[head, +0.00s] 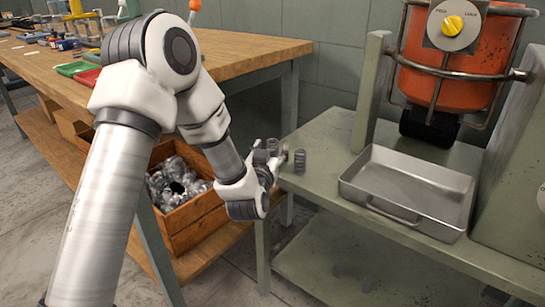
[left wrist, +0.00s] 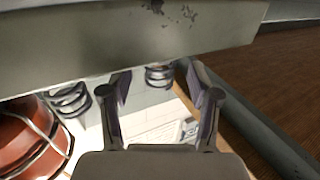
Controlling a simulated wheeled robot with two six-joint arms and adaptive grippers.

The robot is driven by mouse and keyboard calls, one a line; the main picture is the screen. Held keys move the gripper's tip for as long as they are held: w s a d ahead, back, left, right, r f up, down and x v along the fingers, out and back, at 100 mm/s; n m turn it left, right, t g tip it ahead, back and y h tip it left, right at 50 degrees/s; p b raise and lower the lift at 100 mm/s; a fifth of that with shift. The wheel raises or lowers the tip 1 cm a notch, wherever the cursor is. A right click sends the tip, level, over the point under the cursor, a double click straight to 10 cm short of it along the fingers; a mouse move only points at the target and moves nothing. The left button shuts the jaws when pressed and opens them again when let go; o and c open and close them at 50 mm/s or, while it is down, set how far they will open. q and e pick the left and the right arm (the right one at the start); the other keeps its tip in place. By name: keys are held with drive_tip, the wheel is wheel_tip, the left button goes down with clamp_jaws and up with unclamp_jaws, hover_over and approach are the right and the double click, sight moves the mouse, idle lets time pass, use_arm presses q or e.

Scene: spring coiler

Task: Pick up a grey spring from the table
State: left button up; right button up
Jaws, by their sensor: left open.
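A grey coil spring (head: 300,160) stands upright on the left end of the green metal table (head: 330,130), just right of my left gripper. Another grey spring (head: 272,146) stands by the gripper and is partly hidden by it. My left gripper (head: 277,165) is at the table's left edge, its fingers apart and empty. In the left wrist view, which looks upside down, one spring (left wrist: 160,76) shows beyond and between the open fingers (left wrist: 160,92). My right gripper is not in view.
A metal tray (head: 408,190) lies on the table right of the springs. An orange drum machine (head: 455,65) stands behind it. A wooden crate (head: 195,225) of metal parts sits on the lower shelf of a wooden workbench (head: 250,52) at left.

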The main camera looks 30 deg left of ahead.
use_arm(q)
drive_tip(key=shift+w+a, duration=0.1)
drive_tip(key=shift+w, duration=0.3)
clamp_jaws()
